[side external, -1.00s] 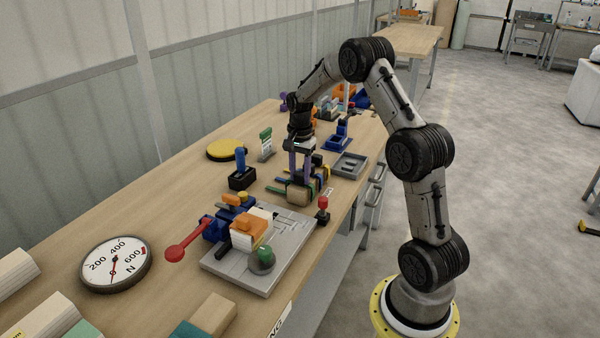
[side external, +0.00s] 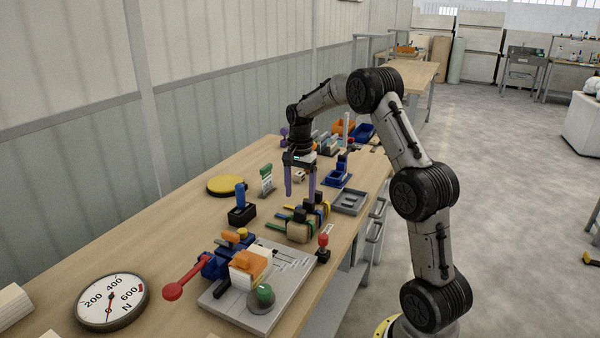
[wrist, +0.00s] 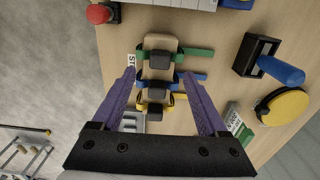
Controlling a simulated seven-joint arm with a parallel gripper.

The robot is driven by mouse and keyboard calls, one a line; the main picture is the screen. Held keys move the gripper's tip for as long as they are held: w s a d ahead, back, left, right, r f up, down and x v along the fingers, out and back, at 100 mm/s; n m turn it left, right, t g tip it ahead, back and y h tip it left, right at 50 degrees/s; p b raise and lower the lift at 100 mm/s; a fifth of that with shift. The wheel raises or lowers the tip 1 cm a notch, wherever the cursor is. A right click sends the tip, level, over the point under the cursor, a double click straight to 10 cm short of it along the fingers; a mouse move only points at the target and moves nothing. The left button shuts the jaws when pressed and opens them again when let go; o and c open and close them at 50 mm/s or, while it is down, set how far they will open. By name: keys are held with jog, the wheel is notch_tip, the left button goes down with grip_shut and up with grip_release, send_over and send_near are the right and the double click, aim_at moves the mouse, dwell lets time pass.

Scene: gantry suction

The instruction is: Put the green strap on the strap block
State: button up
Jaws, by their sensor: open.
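The strap block (side external: 299,232) is a tan wooden block on the table, also seen in the wrist view (wrist: 160,41). Straps with black buckles cross it. The green strap (wrist: 196,53) lies across the block at one black buckle, and its free end sticks out to the right in the wrist view. A blue strap (wrist: 192,78) and a yellow strap (wrist: 180,98) lie beside it. My gripper (side external: 300,196) is open and empty, its two purple fingers apart above the block. Whether the green strap is fastened cannot be told.
A red-knobbed post (side external: 323,243) stands close to the block. A grey tray (side external: 349,203) and a blue-handled tool in a black base (side external: 241,211) flank it. A grey plate with clamps (side external: 285,285) lies nearer, a yellow disc (side external: 225,185) and small sign (side external: 266,180) farther back.

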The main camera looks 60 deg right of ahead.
notch_tip(320, 180, up, 7)
dwell(0.3)
jog(key=s+a+r+n+t+h, duration=0.1)
jog(key=s+a+r+n+t, duration=0.15)
jog(key=a+r, duration=0.55)
jog(key=s+a+r+n+t, duration=0.1)
jog(key=s+a+r+n, duration=0.3)
jog(key=a, duration=0.6)
jog(key=s+a+f+n+t, duration=0.1)
jog(key=s+a+n+t, duration=0.1)
jog(key=s+a+n, duration=0.55)
jog(key=s+a+f+n+y, duration=0.1)
jog(key=s+a+f+n, duration=0.1)
jog(key=s+f+n, duration=0.2)
jog(key=s+f, duration=0.3)
jog(key=s, duration=0.1)
jog(key=shift+s, duration=0.3)
